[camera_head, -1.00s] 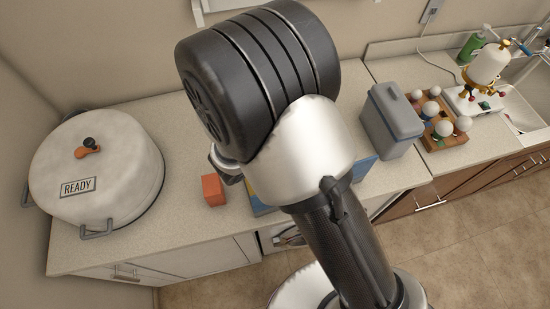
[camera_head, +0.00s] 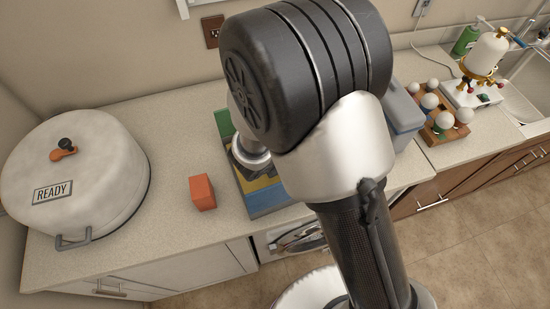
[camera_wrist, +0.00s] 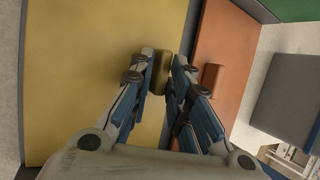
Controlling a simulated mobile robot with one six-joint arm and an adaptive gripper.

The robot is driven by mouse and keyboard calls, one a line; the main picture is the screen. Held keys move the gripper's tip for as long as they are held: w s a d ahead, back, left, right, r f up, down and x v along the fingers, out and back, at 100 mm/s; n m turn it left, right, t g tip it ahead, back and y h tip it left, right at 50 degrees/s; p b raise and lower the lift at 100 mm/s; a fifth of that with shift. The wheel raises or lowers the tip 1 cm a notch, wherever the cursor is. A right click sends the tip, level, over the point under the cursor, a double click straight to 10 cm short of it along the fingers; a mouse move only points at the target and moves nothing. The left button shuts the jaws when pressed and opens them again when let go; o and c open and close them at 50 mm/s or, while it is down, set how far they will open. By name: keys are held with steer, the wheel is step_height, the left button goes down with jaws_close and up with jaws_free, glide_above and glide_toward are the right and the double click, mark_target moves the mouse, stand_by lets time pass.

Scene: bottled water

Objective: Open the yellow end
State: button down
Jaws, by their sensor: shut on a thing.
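A low box with coloured parts stands on the counter, partly behind my arm. Its yellow end (camera_head: 262,182) shows in the head view, and as a broad flat yellow panel (camera_wrist: 80,75) in the wrist view. A small yellow-brown handle (camera_wrist: 159,74) stands at the panel's right edge. My gripper (camera_wrist: 161,66) is shut on this handle, with one finger on each side. Whether the yellow panel is lifted at all, I cannot tell. In the head view my fingers are hidden behind my arm.
An orange panel (camera_wrist: 220,60) with its own handle (camera_wrist: 213,78) lies beside the yellow one. A green part (camera_head: 224,122) is at the box's back. An orange block (camera_head: 203,192) and a white pot (camera_head: 95,165) stand to the left. A grey bin (camera_head: 405,120) is to the right.

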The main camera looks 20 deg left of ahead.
steer(key=shift+s+d+f, duration=0.1)
steer(key=shift+d, duration=0.1)
steer(key=c, duration=1.6)
jaws_free()
steer(key=shift+c, duration=0.2)
steer(key=v, duration=1.2)
steer(key=shift+a, duration=0.1)
